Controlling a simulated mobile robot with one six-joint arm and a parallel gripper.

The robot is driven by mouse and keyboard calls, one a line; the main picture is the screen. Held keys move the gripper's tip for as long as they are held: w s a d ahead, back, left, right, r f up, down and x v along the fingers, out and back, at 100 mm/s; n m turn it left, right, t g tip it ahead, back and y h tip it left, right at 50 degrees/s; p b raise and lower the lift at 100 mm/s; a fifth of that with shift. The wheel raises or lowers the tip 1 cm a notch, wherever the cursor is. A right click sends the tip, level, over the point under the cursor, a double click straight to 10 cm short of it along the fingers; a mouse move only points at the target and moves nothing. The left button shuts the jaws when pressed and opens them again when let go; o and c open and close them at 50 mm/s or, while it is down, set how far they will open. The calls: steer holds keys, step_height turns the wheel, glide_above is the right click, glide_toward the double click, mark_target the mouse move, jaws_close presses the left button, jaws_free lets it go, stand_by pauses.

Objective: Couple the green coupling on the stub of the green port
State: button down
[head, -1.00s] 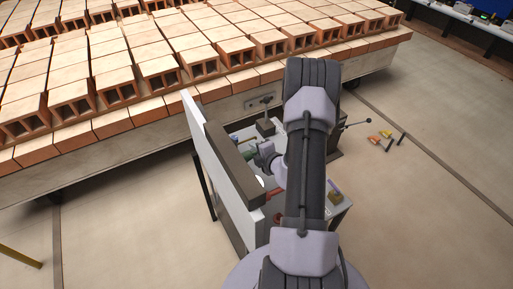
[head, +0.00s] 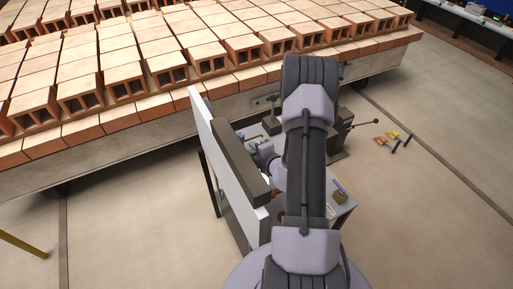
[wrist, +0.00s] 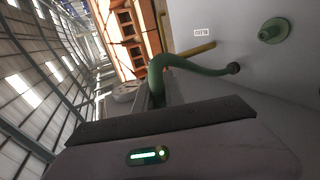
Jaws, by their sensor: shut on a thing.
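The green port (wrist: 274,30) is a round green fitting with a short stub on the pale panel, at the upper right of the wrist view. My gripper (wrist: 155,98) is shut at the base of a green hose (wrist: 185,63), with the green coupling at its held end hidden by my wrist. The port stub is bare and apart from my gripper. In the head view my gripper (head: 265,151) is beside the panel (head: 229,160), its fingers too small to make out.
A yellow rod (wrist: 197,50) stands near the hose in the wrist view. A small bench (head: 343,208) is partly behind my arm. Hollow bricks (head: 170,66) fill a long cart behind. Small coloured parts (head: 388,138) lie on the floor at right.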

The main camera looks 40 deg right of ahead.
steer(key=shift+a, duration=0.1)
steer(key=c, duration=1.3)
jaws_free()
steer(key=shift+c, duration=0.2)
steer(key=p+v, duration=0.6)
steer(key=v, duration=1.1)
steer(key=shift+r, duration=0.25)
steer(key=shift+s+f, duration=0.1)
steer(key=shift+s, duration=0.1)
